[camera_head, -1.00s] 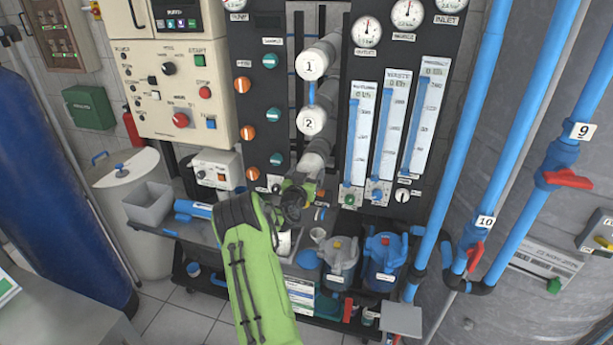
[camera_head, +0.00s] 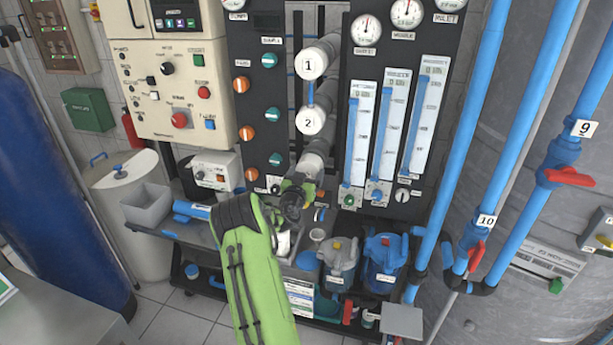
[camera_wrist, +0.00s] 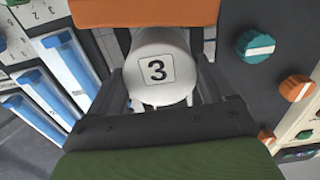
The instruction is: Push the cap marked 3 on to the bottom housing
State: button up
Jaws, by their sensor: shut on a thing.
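The white cap marked 3 (camera_wrist: 158,70) faces the camera in the wrist view, between the dark fingers of my gripper (camera_wrist: 160,105). The fingers are shut on the cap's sides. In the head view my gripper (camera_head: 298,190) is at the front end of the bottom housing (camera_head: 316,160), the lowest grey tube on the rack. My wrist hides cap 3 in the head view. I cannot tell whether the cap is fully seated on the housing, as the joint is hidden.
Caps 1 (camera_head: 310,64) and 2 (camera_head: 309,121) sit on the two housings above. Flow meters (camera_head: 392,130) stand to the right and knobs (camera_head: 241,85) to the left. Below is a bench with a grey bin (camera_head: 147,205) and blue filter housings (camera_head: 384,260).

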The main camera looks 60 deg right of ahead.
jog(key=shift+d, duration=0.6)
dwell(0.3)
jog(key=o, duration=0.9)
jog(key=shift+w, duration=0.1)
jog(key=a+b, duration=0.2)
jog(key=a, duration=0.3)
jog(key=s+a+b, duration=0.1)
jog(key=a, duration=0.4)
jog(key=s+a+b, duration=0.1)
jog(key=a+b, duration=0.1)
jog(key=a, duration=0.3)
jog(key=shift+s+a+b, duration=0.25)
jog(key=shift+b, duration=0.1)
jog(key=shift+r, duration=0.1)
